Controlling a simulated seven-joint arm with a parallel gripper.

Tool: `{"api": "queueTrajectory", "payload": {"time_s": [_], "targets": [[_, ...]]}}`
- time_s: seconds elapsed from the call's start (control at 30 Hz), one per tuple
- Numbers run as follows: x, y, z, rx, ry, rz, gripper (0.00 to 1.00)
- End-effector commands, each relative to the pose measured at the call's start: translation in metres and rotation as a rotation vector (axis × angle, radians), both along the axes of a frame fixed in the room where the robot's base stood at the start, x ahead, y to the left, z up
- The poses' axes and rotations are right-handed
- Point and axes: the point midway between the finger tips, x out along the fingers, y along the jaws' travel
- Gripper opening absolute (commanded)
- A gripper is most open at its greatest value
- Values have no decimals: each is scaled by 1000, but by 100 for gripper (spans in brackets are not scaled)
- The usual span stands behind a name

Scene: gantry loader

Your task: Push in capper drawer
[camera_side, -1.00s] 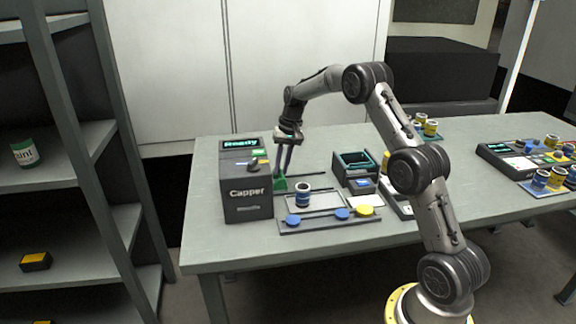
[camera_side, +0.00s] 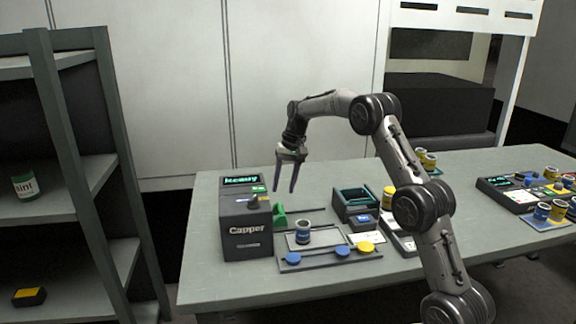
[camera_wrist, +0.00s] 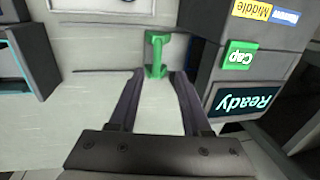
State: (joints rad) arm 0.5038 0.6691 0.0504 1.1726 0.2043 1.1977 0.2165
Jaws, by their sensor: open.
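The capper (camera_side: 245,232) is a dark box at the table's left, with a lit "Ready" display. A green handle (camera_side: 280,217) stands close to its right side, by a thin dark rail. The handle also shows in the wrist view (camera_wrist: 156,53), just beyond the fingertips. I cannot tell how far the drawer is in. My gripper (camera_side: 284,190) is open and empty, pointing down above the handle, apart from it; its fingers also show in the wrist view (camera_wrist: 157,74).
Blue caps (camera_side: 342,251) and a yellow cap (camera_side: 365,247) lie on a dark strip in front of the tray. A dark open bin (camera_side: 355,203) stands to the right. More cans and a control panel (camera_side: 505,190) are at the far right. A shelf stands left of the table.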

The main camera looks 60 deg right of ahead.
Motion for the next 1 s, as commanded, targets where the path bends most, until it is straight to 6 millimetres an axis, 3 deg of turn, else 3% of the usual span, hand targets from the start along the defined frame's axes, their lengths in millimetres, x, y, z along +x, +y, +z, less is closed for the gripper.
{"api": "queueTrajectory", "payload": {"time_s": [0.2, 0.4, 1.0], "targets": [[-5, -7, 45, -2, -3, -1, 48], [-9, -9, 67, -2, -2, 1, 48], [-8, -7, 74, 0, -2, 7, 48]]}}
